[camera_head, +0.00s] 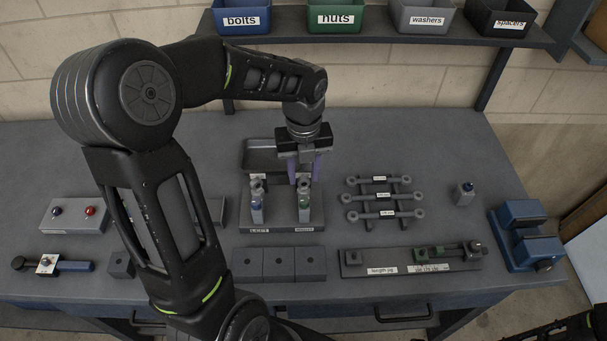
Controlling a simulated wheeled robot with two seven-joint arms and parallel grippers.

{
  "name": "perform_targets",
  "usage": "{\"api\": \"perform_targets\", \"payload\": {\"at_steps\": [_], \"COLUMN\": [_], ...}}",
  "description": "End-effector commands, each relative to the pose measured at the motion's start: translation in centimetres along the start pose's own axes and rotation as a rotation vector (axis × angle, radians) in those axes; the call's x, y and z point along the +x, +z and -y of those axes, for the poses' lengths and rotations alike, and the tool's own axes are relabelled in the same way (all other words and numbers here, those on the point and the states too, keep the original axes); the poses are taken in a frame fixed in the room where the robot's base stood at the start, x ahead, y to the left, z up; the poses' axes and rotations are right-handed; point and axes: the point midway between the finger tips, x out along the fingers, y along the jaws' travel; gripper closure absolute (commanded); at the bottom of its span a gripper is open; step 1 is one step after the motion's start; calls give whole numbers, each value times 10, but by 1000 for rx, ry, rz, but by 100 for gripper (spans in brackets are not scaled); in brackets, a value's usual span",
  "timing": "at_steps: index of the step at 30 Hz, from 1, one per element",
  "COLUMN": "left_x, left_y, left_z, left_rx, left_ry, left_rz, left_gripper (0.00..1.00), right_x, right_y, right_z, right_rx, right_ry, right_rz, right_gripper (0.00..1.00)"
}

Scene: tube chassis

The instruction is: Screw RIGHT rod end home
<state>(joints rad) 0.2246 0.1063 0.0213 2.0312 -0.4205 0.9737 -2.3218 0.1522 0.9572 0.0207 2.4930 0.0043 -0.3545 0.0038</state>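The fixture (282,224) stands mid-bench with two upright posts and labels on its front edge; the left one reads LEFT and the right one is too small to read surely. The right post (304,213) carries a green part, and a grey rod end (304,181) shows at its top. The left post (257,215) has a blue part and a similar rod end (258,183). My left gripper (304,176) points down over the right post, its purple fingers on either side of the right rod end. Whether they touch it is unclear. My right gripper is out of frame.
Rods on a rack (380,196) and a length jig (410,262) lie to the right, with a blue vise (525,235) beyond. A tray (261,153) sits behind the fixture. Grey blocks (279,264) stand in front. Labelled bins (336,18) line the shelf above.

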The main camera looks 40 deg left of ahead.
Motion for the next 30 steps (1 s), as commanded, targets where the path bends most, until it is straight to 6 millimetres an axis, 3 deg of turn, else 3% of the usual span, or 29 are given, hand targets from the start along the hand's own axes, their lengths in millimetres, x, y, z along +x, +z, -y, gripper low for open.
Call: {"api": "perform_targets", "payload": {"at_steps": [6,17,20,30], "left_x": [-16,-16,-15,-15], "left_y": [0,0,0,0], "left_z": [0,0,0,0], "left_rx": [1,-20,-104,-625], "left_ry": [0,0,0,-1], "left_rz": [1,0,1,1], "left_gripper": [64,64,64,64], "right_x": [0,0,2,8], "right_y": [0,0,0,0], "right_z": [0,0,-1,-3], "right_rx": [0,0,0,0], "right_ry": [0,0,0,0], "right_rz": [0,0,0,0], "right_gripper": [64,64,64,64]}}
